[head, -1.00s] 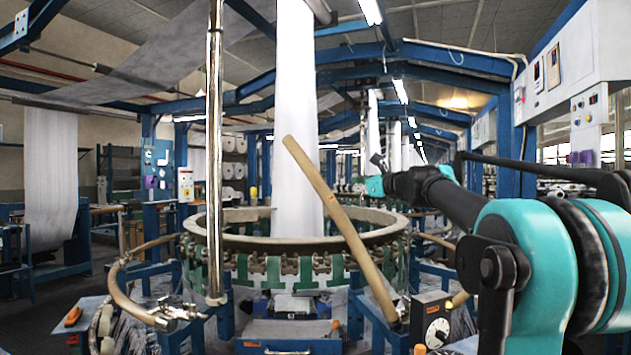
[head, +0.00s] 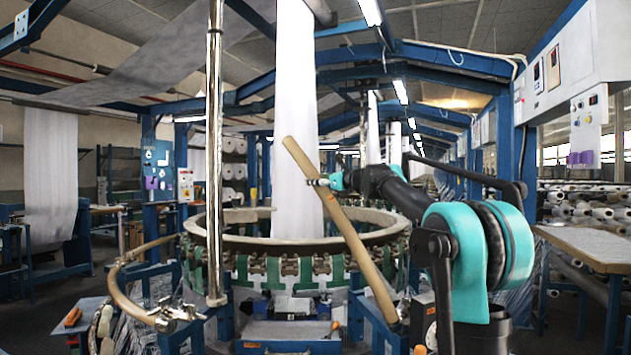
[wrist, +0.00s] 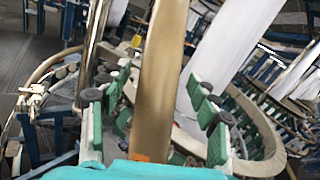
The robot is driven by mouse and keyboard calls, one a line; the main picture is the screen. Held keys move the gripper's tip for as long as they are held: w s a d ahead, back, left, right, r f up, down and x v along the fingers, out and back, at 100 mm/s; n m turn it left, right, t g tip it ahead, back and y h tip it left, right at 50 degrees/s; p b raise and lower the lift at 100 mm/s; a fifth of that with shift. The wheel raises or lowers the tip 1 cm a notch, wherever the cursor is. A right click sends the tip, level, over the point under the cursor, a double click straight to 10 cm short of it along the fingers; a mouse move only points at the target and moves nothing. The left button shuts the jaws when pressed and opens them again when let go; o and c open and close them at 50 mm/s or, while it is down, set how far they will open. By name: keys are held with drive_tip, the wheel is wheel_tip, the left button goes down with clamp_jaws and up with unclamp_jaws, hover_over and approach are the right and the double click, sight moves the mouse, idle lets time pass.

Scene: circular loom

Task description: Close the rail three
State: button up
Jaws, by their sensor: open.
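A long tan rail (head: 345,225) slants across the front of the circular loom (head: 230,222), its upper end tilted left, standing away from the ring. No number shows on it, so I cannot tell if it is rail three. My gripper (head: 318,182) is open at the upper part of this rail. In the head view its tips overlap the rail; whether they touch it I cannot tell. In the wrist view the rail (wrist: 160,75) runs upright through the middle, close ahead, above my teal gripper body.
A curved tan rail (head: 124,292) swings out at the left of the loom. A shiny metal post (head: 214,120) stands at the front left. A white fabric column (head: 296,130) rises from the ring. A table (head: 590,245) with rolls behind it is at the right.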

drive_tip(key=shift+x, duration=1.05)
drive_tip(key=shift+c, duration=0.6)
clamp_jaws()
